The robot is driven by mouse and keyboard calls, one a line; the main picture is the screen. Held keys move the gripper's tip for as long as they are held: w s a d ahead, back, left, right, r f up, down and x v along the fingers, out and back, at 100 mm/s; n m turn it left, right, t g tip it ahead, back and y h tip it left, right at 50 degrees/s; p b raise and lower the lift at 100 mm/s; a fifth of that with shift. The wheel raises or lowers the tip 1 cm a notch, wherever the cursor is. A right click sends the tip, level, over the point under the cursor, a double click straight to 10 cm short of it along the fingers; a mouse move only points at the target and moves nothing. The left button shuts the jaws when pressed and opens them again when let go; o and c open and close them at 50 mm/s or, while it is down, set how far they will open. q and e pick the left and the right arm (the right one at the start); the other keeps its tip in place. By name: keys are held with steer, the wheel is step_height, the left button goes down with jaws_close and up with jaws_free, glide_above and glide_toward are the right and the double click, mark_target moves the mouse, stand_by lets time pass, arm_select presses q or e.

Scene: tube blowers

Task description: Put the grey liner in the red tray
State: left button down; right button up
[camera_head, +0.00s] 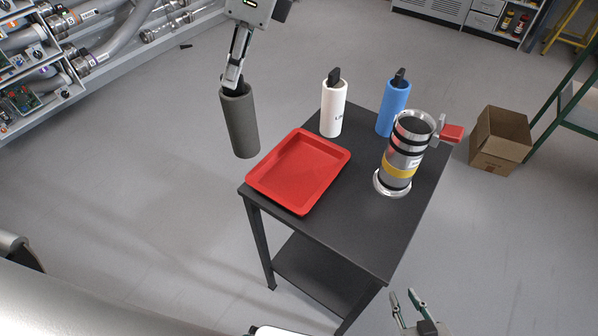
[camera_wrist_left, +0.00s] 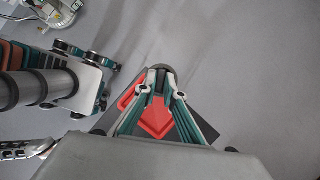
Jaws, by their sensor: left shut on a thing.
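The grey liner (camera_head: 241,125) is a dark cylinder hanging roughly upright in the air, left of the red tray in the head view. My left gripper (camera_head: 233,86) is shut on its top end. The red tray (camera_head: 264,186) lies empty at the left end of the black table. In the left wrist view, my left gripper's fingers (camera_wrist_left: 160,85) come together over a dark round end; part of the red tray (camera_wrist_left: 129,91) shows beside them. My right gripper (camera_head: 407,297) is at the bottom right, apart from the table, with its fingers spread and empty.
On the black table (camera_head: 345,238) stand a white cylinder (camera_head: 333,110), a blue cylinder (camera_head: 391,110) and a metal tube blower (camera_head: 399,166) with a yellow band and red handle. A cardboard box (camera_head: 497,146) sits on the floor at the right. The table's front part is clear.

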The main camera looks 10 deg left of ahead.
arm_select(q)
steer(key=w+d+r+m+t+h, duration=0.25)
steer(key=d+r+m, duration=0.2)
steer(key=m, duration=0.75)
steer(key=w+d+r+m+t+h, duration=0.2)
steer(key=d+r+m+h, duration=0.3)
steer(key=m, duration=0.7)
step_height(320, 180, down, 18)
steer(key=a+y, duration=0.1)
steer(key=a, duration=0.1)
steer(key=shift+s+f, duration=0.15)
steer(key=shift+f, duration=0.05)
steer(key=shift+a+f, duration=0.1)
steer(key=shift+f+b, duration=0.15)
steer(key=shift+b, duration=0.2)
steer(key=c, duration=2.1)
jaws_free()
steer(key=shift+c, duration=0.2)
